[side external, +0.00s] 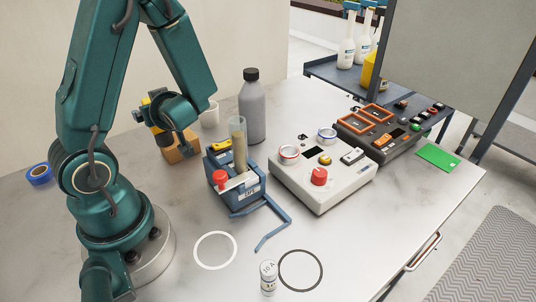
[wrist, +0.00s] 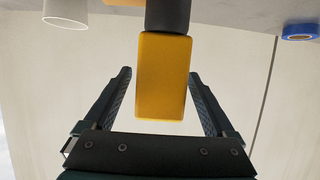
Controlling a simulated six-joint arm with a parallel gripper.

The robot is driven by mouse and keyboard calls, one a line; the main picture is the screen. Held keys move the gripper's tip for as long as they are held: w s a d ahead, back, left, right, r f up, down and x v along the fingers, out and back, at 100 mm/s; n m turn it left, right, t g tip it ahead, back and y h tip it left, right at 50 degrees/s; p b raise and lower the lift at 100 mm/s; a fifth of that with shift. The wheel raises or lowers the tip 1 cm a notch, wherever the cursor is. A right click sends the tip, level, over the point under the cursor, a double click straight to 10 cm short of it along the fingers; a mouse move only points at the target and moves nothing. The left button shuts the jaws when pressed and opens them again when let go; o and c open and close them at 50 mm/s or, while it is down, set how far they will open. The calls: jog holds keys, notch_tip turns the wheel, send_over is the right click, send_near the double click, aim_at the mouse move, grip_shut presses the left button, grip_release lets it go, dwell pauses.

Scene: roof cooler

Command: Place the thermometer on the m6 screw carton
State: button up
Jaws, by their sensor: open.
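I take the yellow and black upright object (side external: 156,94) to be the thermometer. In the wrist view its yellow block (wrist: 162,75) stands between my fingers, with a dark section joined to it. The brown box (side external: 184,150), apparently the m6 screw carton, is just below and beside my gripper in the side view. My gripper (wrist: 160,80) is open, a finger on each side of the yellow block, with gaps showing on both sides. My wrist and gripper hide part of the thermometer and carton in the side view. I cannot tell whether the thermometer rests on the carton.
A white cup (side external: 209,115) and grey bottle (side external: 252,108) stand right of the carton. A blue caddy (side external: 236,186) and a white control box (side external: 322,178) are nearer the middle. Blue tape (side external: 39,174) lies at left. A small vial (side external: 268,278) stands at the front.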

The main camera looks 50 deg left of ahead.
jog(key=v, duration=1)
jog(key=shift+d, duration=0.3)
